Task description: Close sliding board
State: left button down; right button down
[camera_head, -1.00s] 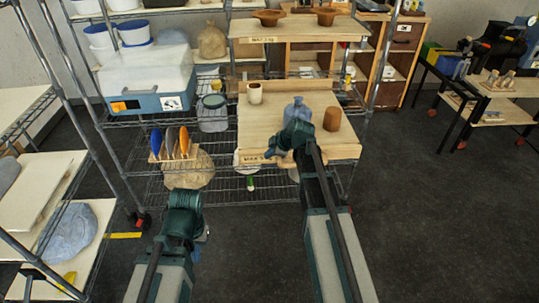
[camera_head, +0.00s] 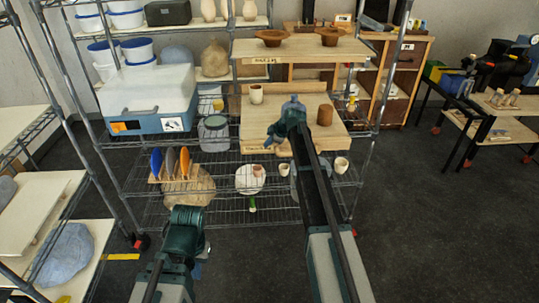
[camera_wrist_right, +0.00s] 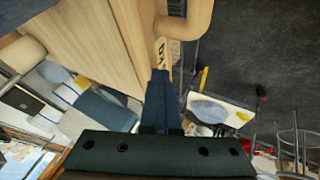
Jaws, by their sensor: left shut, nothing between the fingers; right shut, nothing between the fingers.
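The sliding board (camera_head: 265,135) is a pale wooden board at mid-height in the wire rack, still jutting out at the front. A white cup (camera_head: 256,93), a blue-grey bottle (camera_head: 293,104) and a brown cylinder (camera_head: 325,114) stand on it. My right gripper (camera_head: 271,143) is shut and empty at the board's front edge, beside its label. In the right wrist view its closed fingers (camera_wrist_right: 160,90) are against or very near the labelled edge (camera_wrist_right: 160,52); contact is unclear. My left gripper (camera_head: 203,246) is shut and empty, low in front of the rack, its fingertips partly hidden.
A fixed wooden shelf (camera_head: 300,49) with brown bowls is above the board. Cups (camera_head: 341,165) and a plate rack (camera_head: 170,165) are on the wire shelf below. A blue-white bin (camera_head: 150,112) stands left. Open floor (camera_head: 440,230) lies right.

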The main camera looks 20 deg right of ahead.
aim_at(264, 134)
jog(key=w, duration=0.2)
jog(key=w+d, duration=0.1)
jog(key=w, duration=0.4)
jog(key=shift+w+d, duration=0.1)
jog(key=shift+d, duration=0.25)
jog(key=shift+w, duration=0.1)
pick_arm(q)
jog(key=shift+s, duration=0.1)
pick_arm(e)
jog(key=shift+w+d+r, duration=0.1)
